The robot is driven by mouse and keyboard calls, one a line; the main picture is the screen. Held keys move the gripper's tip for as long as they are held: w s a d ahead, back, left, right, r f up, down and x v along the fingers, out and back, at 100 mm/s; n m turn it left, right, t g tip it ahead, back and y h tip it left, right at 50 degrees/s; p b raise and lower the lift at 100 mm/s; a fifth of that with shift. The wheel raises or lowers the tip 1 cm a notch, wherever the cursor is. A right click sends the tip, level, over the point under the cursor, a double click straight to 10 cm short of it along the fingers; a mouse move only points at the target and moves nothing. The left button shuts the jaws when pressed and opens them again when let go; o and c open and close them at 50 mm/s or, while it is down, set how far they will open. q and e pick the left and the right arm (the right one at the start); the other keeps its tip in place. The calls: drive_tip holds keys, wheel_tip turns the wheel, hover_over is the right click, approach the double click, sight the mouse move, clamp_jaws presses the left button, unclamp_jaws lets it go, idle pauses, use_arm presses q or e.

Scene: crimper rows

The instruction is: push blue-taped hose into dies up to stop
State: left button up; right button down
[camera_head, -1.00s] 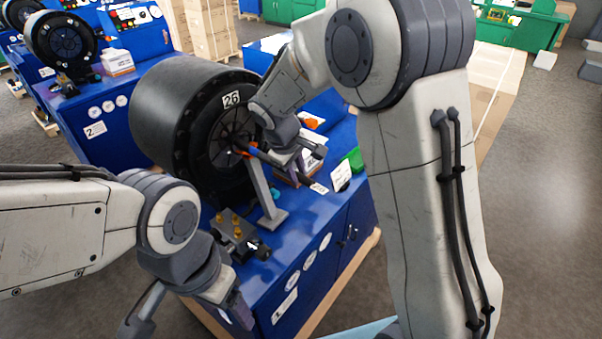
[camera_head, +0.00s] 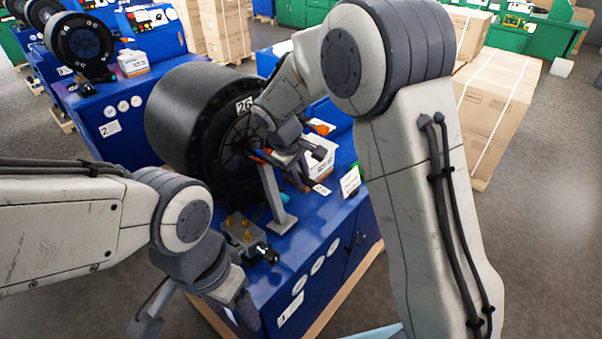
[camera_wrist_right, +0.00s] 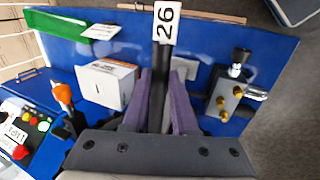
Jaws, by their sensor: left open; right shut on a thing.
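The black crimper head (camera_head: 190,125), marked 26, has its round die face turned toward my right arm. My right gripper (camera_head: 300,163) is shut on the black hose, close in front of the die face. In the right wrist view the hose (camera_wrist_right: 160,75) runs between the purple fingers and bears a white 26 tag (camera_wrist_right: 166,22). An orange and blue bit shows near the die opening; I cannot clearly tell the blue tape or how deep the hose end sits. My left gripper (camera_head: 195,316) is open and empty, low at the front left, apart from the hose.
A grey upright post (camera_head: 272,195) stands before the die face on the blue cabinet (camera_head: 300,245). A grey block with brass knobs (camera_head: 243,238) lies near the front edge. A white box (camera_wrist_right: 105,83) and a green tray (camera_wrist_right: 57,22) stand on the cabinet top.

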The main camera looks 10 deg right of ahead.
drive_tip(key=shift+s, duration=0.1)
idle(0.3)
drive_tip(key=c, duration=0.6)
unclamp_jaws()
drive_tip(key=shift+o, duration=0.2)
drive_tip(key=o, duration=0.6)
drive_tip(key=shift+c, duration=0.2)
drive_tip(key=p+v, duration=0.5)
drive_tip(key=v, duration=0.2)
